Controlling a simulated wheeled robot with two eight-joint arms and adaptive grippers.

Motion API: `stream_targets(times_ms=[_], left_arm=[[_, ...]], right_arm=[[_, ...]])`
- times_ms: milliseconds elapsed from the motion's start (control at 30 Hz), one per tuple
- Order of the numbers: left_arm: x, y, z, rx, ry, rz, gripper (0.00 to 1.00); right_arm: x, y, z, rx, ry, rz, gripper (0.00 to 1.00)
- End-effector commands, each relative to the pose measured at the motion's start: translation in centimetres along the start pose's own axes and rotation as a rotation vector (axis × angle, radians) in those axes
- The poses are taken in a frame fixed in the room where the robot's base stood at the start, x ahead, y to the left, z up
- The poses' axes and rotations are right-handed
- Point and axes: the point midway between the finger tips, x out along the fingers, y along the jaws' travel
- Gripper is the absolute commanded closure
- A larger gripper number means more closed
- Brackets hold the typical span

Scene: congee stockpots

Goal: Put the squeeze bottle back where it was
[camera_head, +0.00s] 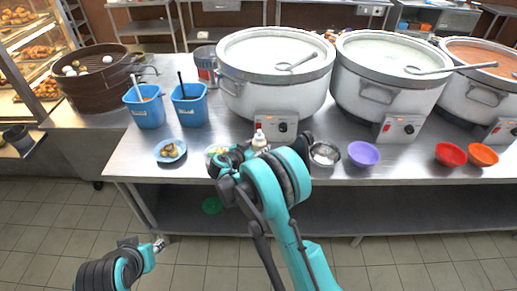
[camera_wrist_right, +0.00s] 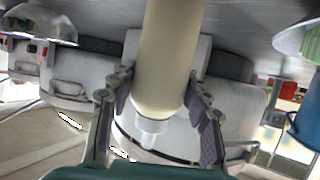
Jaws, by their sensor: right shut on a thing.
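The squeeze bottle (camera_wrist_right: 165,55) is cream-coloured with a white nozzle. In the right wrist view, which looks upside down, it stands between the two fingers of my right gripper (camera_wrist_right: 160,88), which is shut on it. In the head view only the bottle's top (camera_head: 259,139) shows, in front of the left stockpot, behind my right arm.
The steel counter (camera_head: 330,172) carries large stockpots (camera_head: 275,85), with ladles on them. A metal bowl (camera_head: 325,154), a purple bowl (camera_head: 364,154), and red and orange bowls stand right of my gripper. Blue bins (camera_head: 190,106) and a small blue plate (camera_head: 170,151) are left.

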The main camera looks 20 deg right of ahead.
Motion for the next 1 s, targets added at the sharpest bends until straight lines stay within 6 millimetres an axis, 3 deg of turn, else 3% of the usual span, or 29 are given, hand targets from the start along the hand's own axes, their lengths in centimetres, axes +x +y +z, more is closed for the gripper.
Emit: stream_targets(times_ms=[233,267,300,333,667,767,1000], left_arm=[[0.0,0.0,0.0,0.000,0.000,0.000,0.67],[0.0,0.0,0.0,0.000,0.000,0.000,0.67],[0.0,0.0,-0.1,0.000,0.000,0.000,0.67],[0.0,0.0,-0.1,0.000,0.000,0.000,0.67],[-0.2,0.0,-0.1,0.000,0.000,0.000,0.67],[-0.4,0.0,-0.3,0.000,0.000,0.000,0.67],[-1.6,0.0,-1.1,0.000,0.000,0.000,0.67]], right_arm=[[0.0,0.0,0.1,0.001,-0.003,0.000,0.66],[0.0,0.0,0.1,0.002,-0.004,0.000,0.44],[0.0,0.0,0.1,0.002,-0.004,0.000,0.34],[0.0,0.0,0.1,0.002,-0.003,0.000,0.32],[-0.2,0.0,-0.1,0.001,-0.003,-0.001,0.32],[-1.3,-0.1,-0.1,0.001,-0.004,-0.001,0.32],[-6.4,-0.1,-0.2,0.000,-0.003,-0.003,0.32]])
